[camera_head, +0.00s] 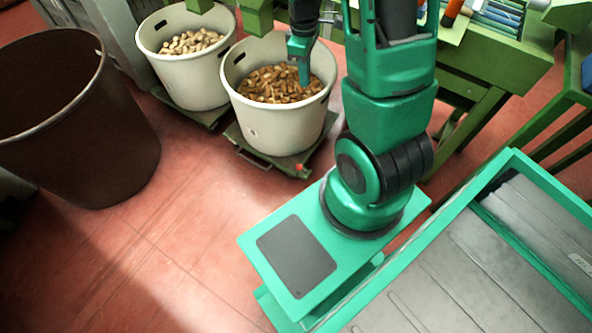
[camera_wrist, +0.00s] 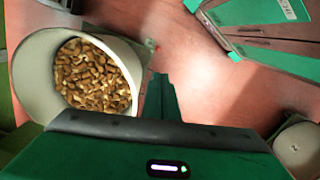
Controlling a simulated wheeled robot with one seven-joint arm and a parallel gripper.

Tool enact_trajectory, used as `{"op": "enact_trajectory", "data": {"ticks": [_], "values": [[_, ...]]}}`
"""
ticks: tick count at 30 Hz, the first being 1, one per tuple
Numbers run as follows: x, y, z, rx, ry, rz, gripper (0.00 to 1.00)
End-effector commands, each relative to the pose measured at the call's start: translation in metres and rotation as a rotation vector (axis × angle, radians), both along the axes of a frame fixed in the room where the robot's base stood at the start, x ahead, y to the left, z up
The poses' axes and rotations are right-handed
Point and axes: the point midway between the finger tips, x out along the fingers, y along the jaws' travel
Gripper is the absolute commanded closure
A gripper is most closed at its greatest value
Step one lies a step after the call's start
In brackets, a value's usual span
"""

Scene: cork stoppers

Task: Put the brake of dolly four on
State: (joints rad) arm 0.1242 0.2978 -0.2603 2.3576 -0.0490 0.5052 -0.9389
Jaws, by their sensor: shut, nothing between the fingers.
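Two low green dollies carry cream bins. The nearer dolly (camera_head: 249,151) has a small red-tipped part (camera_head: 300,168) at its front right corner, which looks like a brake pedal. A small red spot also shows beside the bin in the wrist view (camera_wrist: 153,44). The farther dolly (camera_head: 190,110) is mostly hidden under its bin. I cannot read a number on either dolly. My gripper (camera_head: 304,82) is shut and empty, pointing down; in the head view it overlaps the nearer bin's corks. In the wrist view its fingers (camera_wrist: 161,82) show beside the bin, apart from the red spot.
The nearer bin (camera_head: 270,130) holds brown corks; the farther bin (camera_head: 190,82) holds paler ones. A large dark brown bin (camera_head: 85,150) stands at left. A green bench (camera_head: 500,52) with tools is at upper right. The red floor (camera_head: 170,240) in front is clear.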

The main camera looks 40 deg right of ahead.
Motion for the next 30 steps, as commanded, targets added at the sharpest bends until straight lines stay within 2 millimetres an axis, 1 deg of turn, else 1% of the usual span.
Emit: {"op": "enact_trajectory", "data": {"ticks": [1, 6, 11, 15, 23, 30], "values": [[0.005, 0.001, -0.014, 0.003, 0.008, 0.045, 1.0], [0.023, 0.003, -0.055, 0.012, 0.014, 0.205, 1.0], [0.036, 0.006, -0.096, 0.023, 0.018, 0.355, 1.0], [0.044, 0.011, -0.133, 0.032, 0.021, 0.487, 1.0], [0.049, 0.019, -0.206, 0.054, 0.024, 0.724, 1.0], [0.044, 0.029, -0.274, 0.077, 0.023, 0.941, 1.0]]}}
